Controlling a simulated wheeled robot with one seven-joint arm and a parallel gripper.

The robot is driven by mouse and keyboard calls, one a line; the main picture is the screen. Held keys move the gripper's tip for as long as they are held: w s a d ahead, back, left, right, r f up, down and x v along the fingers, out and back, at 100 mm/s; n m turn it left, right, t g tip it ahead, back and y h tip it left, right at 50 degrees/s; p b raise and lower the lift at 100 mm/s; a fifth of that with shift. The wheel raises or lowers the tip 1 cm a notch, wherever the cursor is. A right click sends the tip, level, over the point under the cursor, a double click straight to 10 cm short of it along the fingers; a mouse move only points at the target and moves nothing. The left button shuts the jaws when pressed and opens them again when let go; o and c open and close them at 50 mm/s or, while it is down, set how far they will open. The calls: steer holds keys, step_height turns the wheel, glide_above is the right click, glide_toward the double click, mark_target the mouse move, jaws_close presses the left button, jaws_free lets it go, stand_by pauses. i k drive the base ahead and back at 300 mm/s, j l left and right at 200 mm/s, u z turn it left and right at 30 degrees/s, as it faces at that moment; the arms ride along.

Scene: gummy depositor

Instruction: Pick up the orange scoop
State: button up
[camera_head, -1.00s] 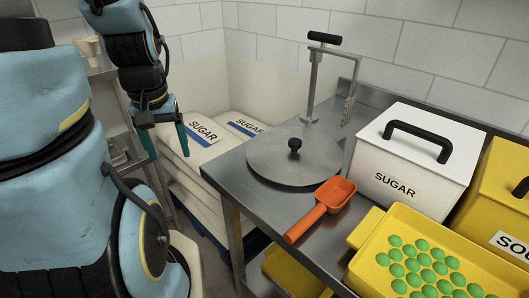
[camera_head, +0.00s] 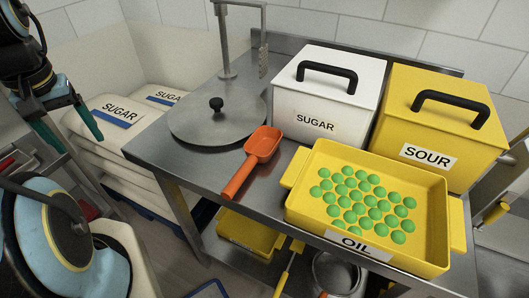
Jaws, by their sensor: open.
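The orange scoop (camera_head: 262,145) lies on the steel table (camera_head: 190,172), its bowl toward the back and its handle pointing to the front edge. It sits between the round metal lid and the yellow tray. My gripper (camera_head: 72,135) is at the left, with teal fingers spread apart and nothing between them. It is well left of the scoop, over the area in front of the sugar sacks.
A round metal lid (camera_head: 190,118) with a black knob lies behind the scoop. A yellow oil tray (camera_head: 300,200) of green gummies is to its right. White sugar (camera_head: 318,110) and yellow sour (camera_head: 430,115) bins stand behind. Sugar sacks (camera_head: 112,125) are stacked left of the table.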

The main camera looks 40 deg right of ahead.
mark_target(262, 144)
steer(key=z, duration=2.25)
steer(key=k+j, duration=0.15)
steer(key=u, duration=0.4)
steer(key=k+j+u, duration=0.1)
steer(key=u, duration=0.75)
steer(key=j+u, duration=0.15)
steer(key=u, duration=0.25)
steer(key=k, duration=0.05)
